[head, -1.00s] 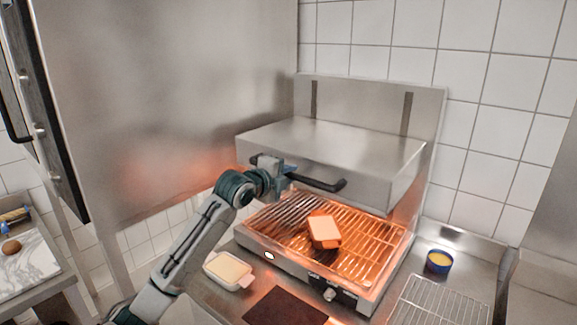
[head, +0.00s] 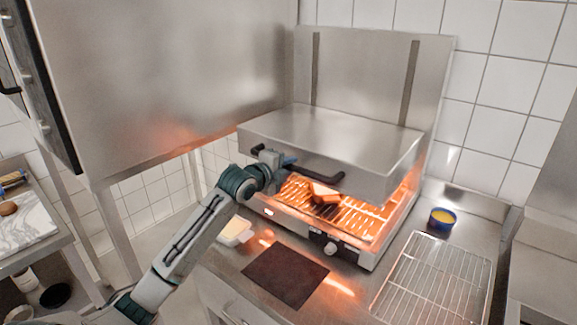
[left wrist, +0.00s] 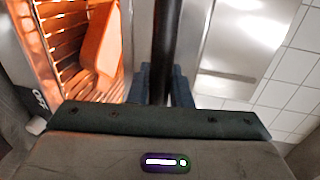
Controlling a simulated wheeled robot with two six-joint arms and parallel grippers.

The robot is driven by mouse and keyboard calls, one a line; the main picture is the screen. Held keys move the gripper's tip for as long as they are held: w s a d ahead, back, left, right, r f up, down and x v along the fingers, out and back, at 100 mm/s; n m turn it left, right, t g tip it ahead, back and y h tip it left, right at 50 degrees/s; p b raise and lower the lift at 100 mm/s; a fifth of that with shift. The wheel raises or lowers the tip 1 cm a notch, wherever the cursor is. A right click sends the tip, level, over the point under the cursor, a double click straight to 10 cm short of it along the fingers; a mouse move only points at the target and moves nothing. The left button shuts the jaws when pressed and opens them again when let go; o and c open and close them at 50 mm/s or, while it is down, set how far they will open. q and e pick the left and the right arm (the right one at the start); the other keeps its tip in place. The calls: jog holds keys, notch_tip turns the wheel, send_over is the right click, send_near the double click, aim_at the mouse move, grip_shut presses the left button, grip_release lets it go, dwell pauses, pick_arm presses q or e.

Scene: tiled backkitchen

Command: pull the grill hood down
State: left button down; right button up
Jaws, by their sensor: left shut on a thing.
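The steel grill hood (head: 330,138) hangs on two vertical slots in its back plate, a small gap above the glowing grill rack (head: 345,218). A black bar handle (head: 320,176) runs along the hood's front. My left gripper (head: 280,163) is shut on the handle, left of its middle. In the left wrist view the dark handle (left wrist: 165,45) passes between the blue fingers (left wrist: 167,86). A block of food, maybe bread (head: 322,192), lies on the rack, partly hidden under the hood. My right gripper is not in view.
A white dish (head: 235,232) stands at the grill's front left, partly behind my arm. A dark mat (head: 285,276), a wire rack (head: 435,280) and a blue cup (head: 442,221) are on the counter. A large steel cabinet (head: 165,80) stands to the left.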

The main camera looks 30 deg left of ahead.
pick_arm(q)
jog(key=c, duration=1.4)
grip_release()
jog(key=shift+s+f, duration=0.1)
jog(key=shift+f, duration=0.35)
jog(key=shift+o, duration=0.2)
jog(key=shift+r, duration=0.1)
jog(key=shift+s+a, duration=0.1)
jog(key=shift+s, duration=0.2)
jog(key=b+v, duration=0.4)
jog(key=v, duration=0.6)
jog(key=shift+b, duration=0.3)
jog(key=shift+r, duration=0.1)
